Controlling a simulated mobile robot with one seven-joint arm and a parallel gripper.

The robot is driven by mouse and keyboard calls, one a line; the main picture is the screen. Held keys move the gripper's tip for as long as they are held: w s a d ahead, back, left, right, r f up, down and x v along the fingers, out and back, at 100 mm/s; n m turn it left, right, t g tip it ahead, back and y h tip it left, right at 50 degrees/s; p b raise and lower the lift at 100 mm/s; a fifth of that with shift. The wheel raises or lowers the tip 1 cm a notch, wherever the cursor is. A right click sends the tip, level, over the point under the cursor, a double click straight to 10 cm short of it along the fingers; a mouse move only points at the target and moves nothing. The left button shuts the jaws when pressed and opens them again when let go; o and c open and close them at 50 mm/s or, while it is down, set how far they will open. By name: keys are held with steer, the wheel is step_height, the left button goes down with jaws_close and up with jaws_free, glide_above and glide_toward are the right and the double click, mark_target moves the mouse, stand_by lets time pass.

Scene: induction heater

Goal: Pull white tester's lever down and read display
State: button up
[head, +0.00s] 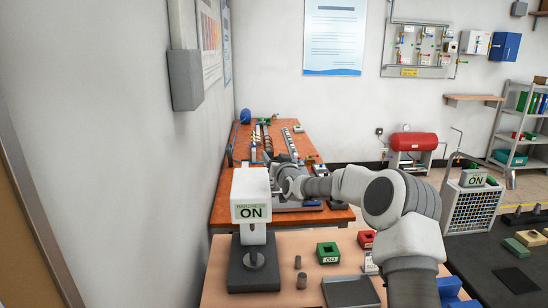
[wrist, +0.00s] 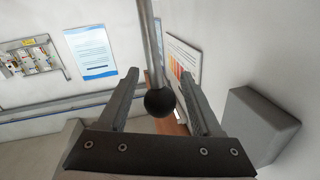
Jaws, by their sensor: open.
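The white tester (head: 251,196) stands upright on a dark base at the front left of the near table in the head view. Its display (head: 252,212) reads "ON" under a smaller line that looks like "HARDNESS". The tester's lever, a metal rod (wrist: 149,40) with a black ball knob (wrist: 160,102), shows in the wrist view. My gripper (wrist: 160,73) is open, with one finger on each side of the lever. The knob lies between the fingers, with gaps on both sides. In the head view my gripper is beside the tester's right side, and the lever cannot be made out.
Small metal cylinders (head: 300,281), a green box (head: 328,252) marked "GO" and a red box (head: 366,239) are on the near table. An orange-brown bench (head: 225,212) with equipment stands behind. A grey wall box (head: 185,80) hangs at left, also in the wrist view (wrist: 258,125).

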jaws_close()
stand_by(1.4)
